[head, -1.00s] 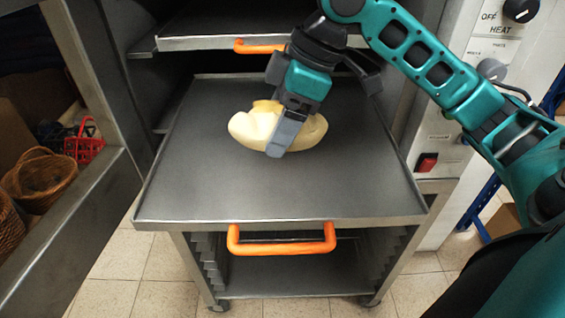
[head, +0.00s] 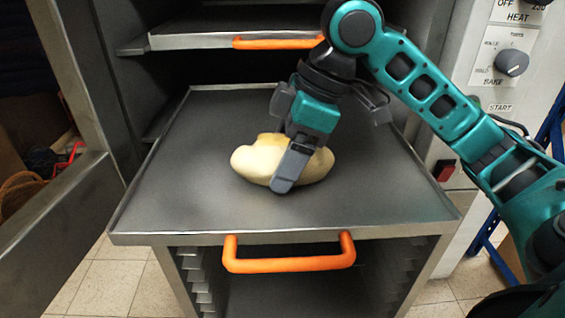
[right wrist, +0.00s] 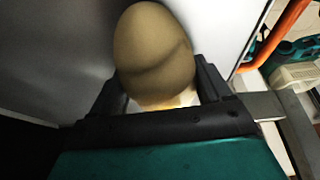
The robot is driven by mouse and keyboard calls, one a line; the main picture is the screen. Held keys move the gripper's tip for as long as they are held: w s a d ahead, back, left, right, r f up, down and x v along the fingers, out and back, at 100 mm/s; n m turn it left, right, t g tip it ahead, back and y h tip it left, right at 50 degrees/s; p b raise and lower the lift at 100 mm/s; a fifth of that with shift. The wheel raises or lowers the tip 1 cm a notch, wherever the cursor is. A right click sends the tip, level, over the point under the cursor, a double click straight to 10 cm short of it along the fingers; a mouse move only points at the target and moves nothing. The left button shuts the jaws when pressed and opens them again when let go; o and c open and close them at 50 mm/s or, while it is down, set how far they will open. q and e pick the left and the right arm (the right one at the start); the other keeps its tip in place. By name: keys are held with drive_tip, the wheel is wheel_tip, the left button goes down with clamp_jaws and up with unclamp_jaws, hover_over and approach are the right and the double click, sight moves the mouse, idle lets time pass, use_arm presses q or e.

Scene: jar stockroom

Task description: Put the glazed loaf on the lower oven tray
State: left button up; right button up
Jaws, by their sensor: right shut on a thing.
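The glazed loaf (head: 262,158), pale yellow and rounded, is at the middle of the lower oven tray (head: 190,205), a flat grey sheet pulled out with an orange handle (head: 288,263) at its front. My right gripper (head: 292,168) reaches down from above and is shut on the loaf, one finger in front of it. In the right wrist view the loaf (right wrist: 153,50) lies between the two fingers. The loaf appears at the tray's surface; whether its underside touches is hard to tell. My left gripper is not in view.
An upper tray (head: 190,42) with an orange handle (head: 280,43) sits in the oven above and behind. The control panel (head: 505,70) with knobs is at the right. The open metal door (head: 65,190) stands at the left. Tray space around the loaf is clear.

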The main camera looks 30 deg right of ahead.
drive_tip(key=o, duration=0.8)
drive_tip(key=shift+c, duration=0.2)
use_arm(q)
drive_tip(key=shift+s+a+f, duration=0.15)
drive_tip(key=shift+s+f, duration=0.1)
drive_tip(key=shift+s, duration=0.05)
use_arm(e)
drive_tip(key=o, duration=0.4)
drive_tip(key=p+v, duration=0.3)
drive_tip(key=v, duration=0.8)
drive_tip(key=shift+r+p, duration=0.3)
drive_tip(key=shift+p, duration=0.05)
drive_tip(key=shift+s+r, duration=0.15)
drive_tip(key=shift+r, duration=0.05)
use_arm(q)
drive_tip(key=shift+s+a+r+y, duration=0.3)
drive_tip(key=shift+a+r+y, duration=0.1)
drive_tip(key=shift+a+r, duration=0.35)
use_arm(e)
drive_tip(key=shift+d+r, duration=0.1)
